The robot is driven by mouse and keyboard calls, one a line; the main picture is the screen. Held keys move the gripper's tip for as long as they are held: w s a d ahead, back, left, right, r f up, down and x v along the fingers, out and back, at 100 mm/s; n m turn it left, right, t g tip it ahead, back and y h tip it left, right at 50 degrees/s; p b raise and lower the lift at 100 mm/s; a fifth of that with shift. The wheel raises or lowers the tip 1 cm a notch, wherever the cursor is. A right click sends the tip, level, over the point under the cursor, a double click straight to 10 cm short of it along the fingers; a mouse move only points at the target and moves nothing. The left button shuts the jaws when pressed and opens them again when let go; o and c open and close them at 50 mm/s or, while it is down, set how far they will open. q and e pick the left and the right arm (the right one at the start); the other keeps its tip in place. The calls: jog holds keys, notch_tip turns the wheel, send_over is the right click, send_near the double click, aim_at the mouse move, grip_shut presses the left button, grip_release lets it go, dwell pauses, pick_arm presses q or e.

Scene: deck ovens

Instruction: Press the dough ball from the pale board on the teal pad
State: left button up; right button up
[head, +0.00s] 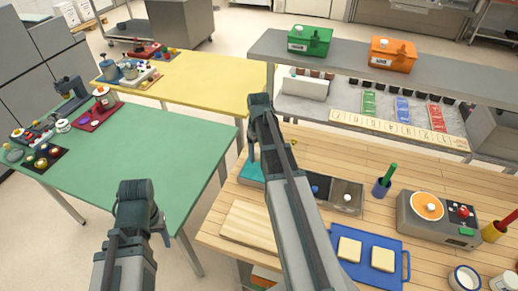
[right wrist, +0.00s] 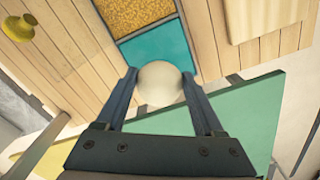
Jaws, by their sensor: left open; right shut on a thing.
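The dough ball (right wrist: 158,83), pale and round, sits between the fingers of my right gripper (right wrist: 159,80), which is shut on it. In the right wrist view the ball overlaps the near edge of the teal pad (right wrist: 152,50); I cannot tell its height over it. In the head view the teal pad (head: 250,173) shows partly behind my right arm, at the wooden table's left edge, and the ball is hidden. The pale board (head: 246,224) lies bare in front of the pad; its corner shows in the right wrist view (right wrist: 250,18). My left gripper (head: 162,232) is open, low beside the green table.
A golden grainy tray (right wrist: 145,14) adjoins the pad. A blue board (head: 372,272) with two pale square slabs, a green-handled cup (head: 383,187) and a grey appliance (head: 438,218) stand to the right. A grey shelf (head: 350,57) spans the back. The green table (head: 140,160) is left.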

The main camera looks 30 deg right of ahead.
aim_at(259, 171)
jog(key=shift+f+b, duration=3)
jog(key=shift+f, duration=0.05)
jog(key=shift+f+b, duration=0.45)
notch_tip(259, 171, up, 8)
jog(key=p, duration=0.8)
dwell(0.3)
jog(key=shift+f, duration=0.2)
